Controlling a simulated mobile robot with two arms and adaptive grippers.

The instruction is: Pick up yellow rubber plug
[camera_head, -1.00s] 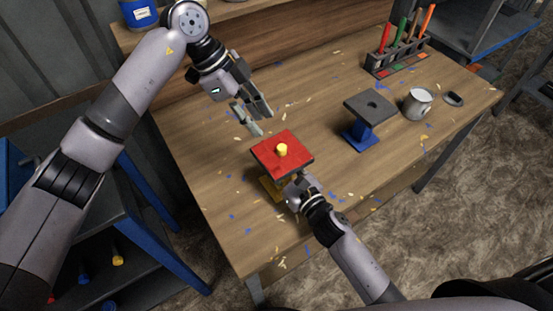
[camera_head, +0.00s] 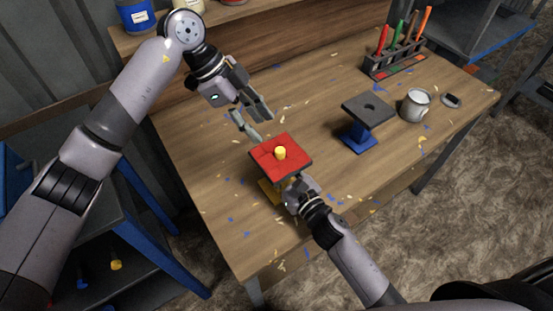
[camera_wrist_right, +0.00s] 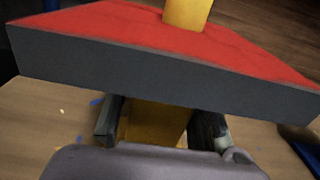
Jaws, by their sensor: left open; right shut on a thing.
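The yellow rubber plug (camera_head: 280,153) stands upright in the middle of a red-topped square plate (camera_head: 301,163). The plate sits on a yellow stand (camera_head: 268,190) near the table's front edge. In the right wrist view the plug's lower part (camera_wrist_right: 187,12) rises from the red surface. My left gripper (camera_head: 265,128) is open and empty, just behind the plate and above the table, apart from the plug. My right gripper (camera_head: 291,184) is shut on the stand's yellow column (camera_wrist_right: 155,123), under the plate. The plate hides part of its fingers in the head view.
A blue stand with a dark holed top (camera_head: 369,107) is to the right on the wooden table (camera_head: 330,75). Beyond it are a metal mug (camera_head: 415,106), a small dark item (camera_head: 452,100) and a tool rack (camera_head: 392,65). Paint flecks dot the table.

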